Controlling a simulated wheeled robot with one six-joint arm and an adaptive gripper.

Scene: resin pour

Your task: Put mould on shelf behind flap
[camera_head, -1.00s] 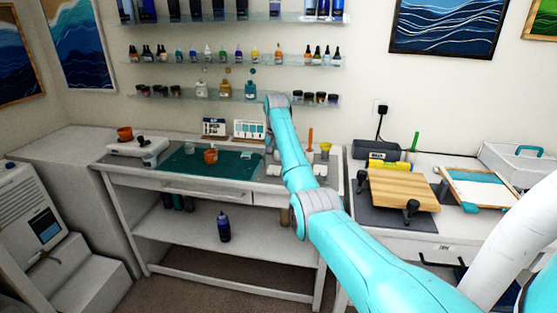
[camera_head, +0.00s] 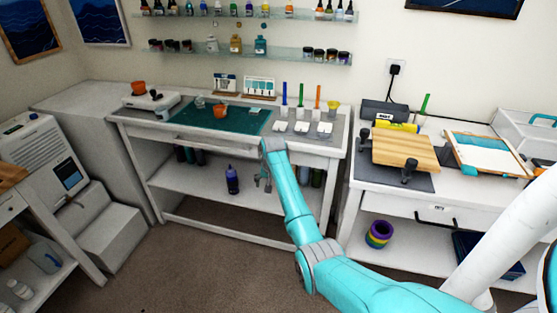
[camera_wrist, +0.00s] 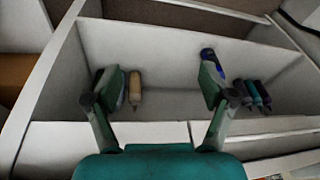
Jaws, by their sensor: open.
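My gripper (camera_wrist: 160,82) is open and empty in the wrist view, its fingers wide apart. In the head view it shows small, partly behind my wrist, in front of the lower shelf (camera_head: 200,192) under the bench. Small white pieces (camera_head: 302,127) lie on a grey mat at the right of the bench top; I cannot tell whether one is the mould. No flap is clearly recognisable. The lower shelf also fills the wrist view (camera_wrist: 165,98), seen upside down. A purple bottle (camera_head: 232,180) stands on it and shows beyond one finger in the wrist view (camera_wrist: 209,56).
More bottles (camera_wrist: 255,92) stand on the lower shelf. The bench carries a green mat (camera_head: 210,120), an orange cup (camera_head: 220,112) and upright sticks (camera_head: 318,96). A wooden board (camera_head: 405,149) is on the right table. Glass wall shelves hang above. The floor before the bench is clear.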

